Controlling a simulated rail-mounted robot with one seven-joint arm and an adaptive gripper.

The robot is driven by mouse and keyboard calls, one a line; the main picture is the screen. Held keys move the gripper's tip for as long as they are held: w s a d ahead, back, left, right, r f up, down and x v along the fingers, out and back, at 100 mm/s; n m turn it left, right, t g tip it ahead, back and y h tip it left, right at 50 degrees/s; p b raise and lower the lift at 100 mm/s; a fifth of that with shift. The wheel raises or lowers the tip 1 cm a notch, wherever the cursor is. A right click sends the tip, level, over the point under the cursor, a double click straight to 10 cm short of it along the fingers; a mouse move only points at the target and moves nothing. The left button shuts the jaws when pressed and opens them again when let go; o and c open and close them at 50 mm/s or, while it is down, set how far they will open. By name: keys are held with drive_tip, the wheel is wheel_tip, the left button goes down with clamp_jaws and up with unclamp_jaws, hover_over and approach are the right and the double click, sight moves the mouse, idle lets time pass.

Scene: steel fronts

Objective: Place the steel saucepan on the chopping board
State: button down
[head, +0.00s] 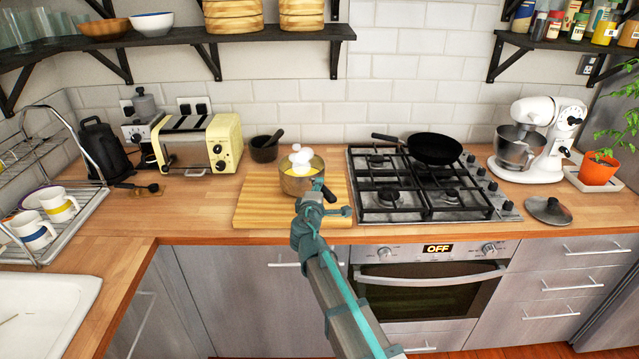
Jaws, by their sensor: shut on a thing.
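The steel saucepan (297,184) is over the middle of the wooden chopping board (252,211), upright. From this view I cannot tell whether its base touches the board. Its inside looks yellow, and a white rounded thing (301,156) shows at its mouth. My gripper (321,190) is at the saucepan's front right side, shut on it, probably at the handle. The handle and the fingertips are mostly hidden by my gripper and arm.
A gas hob (420,190) with a black frying pan (434,148) stands right of the board. A pan lid (547,210) lies right of the hob.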

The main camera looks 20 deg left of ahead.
drive_tip(key=shift+f, duration=0.95)
drive_tip(key=c, duration=1)
unclamp_jaws()
drive_tip(key=shift+s, duration=0.1)
drive_tip(key=shift+c, duration=0.2)
